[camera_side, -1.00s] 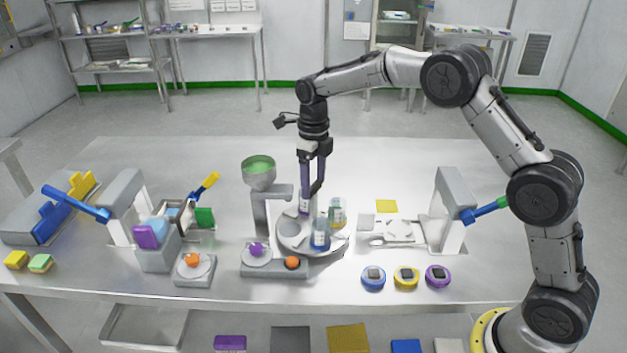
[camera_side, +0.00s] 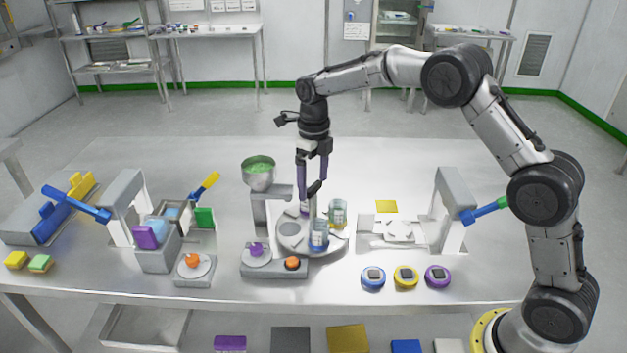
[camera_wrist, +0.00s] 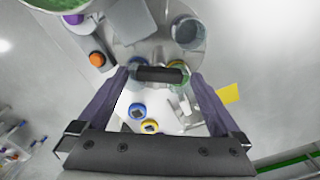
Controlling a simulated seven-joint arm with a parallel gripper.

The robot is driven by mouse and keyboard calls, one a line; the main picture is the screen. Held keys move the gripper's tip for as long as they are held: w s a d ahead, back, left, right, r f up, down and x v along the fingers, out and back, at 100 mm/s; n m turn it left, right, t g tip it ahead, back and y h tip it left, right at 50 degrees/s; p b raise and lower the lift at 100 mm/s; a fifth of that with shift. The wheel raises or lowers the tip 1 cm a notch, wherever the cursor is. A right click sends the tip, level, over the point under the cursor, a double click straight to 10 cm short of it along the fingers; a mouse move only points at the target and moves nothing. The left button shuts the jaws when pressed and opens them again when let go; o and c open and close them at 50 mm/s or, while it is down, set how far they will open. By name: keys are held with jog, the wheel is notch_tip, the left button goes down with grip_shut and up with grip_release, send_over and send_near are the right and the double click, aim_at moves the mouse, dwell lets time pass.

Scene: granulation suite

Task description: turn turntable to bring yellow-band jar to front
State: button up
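The round grey turntable (camera_side: 291,243) stands mid-table and carries clear jars near its rim. A blue-band jar (camera_side: 319,238) is at its front, towards the side camera. A jar with a yellow-green band (camera_side: 338,213) is at its back right. A purple-band jar (camera_side: 304,208) is at the back, partly hidden by a finger. My gripper (camera_side: 309,188) points down over the turntable, fingers apart, among the jars. In the wrist view my gripper (camera_wrist: 158,78) is open with a dark bar between the fingers; contact cannot be told. The yellow-green jar (camera_wrist: 180,76) shows beside the right fingertip.
A grey stand with a green-filled bowl (camera_side: 259,170) and an orange button (camera_side: 292,263) adjoins the turntable's left. Blue, yellow (camera_side: 405,277) and purple round devices lie front right. A press with a blue handle (camera_side: 486,210) stands right. The table behind the turntable is clear.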

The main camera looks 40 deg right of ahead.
notch_tip(320, 180, up, 14)
jog(key=shift+f, duration=0.15)
dwell(0.6)
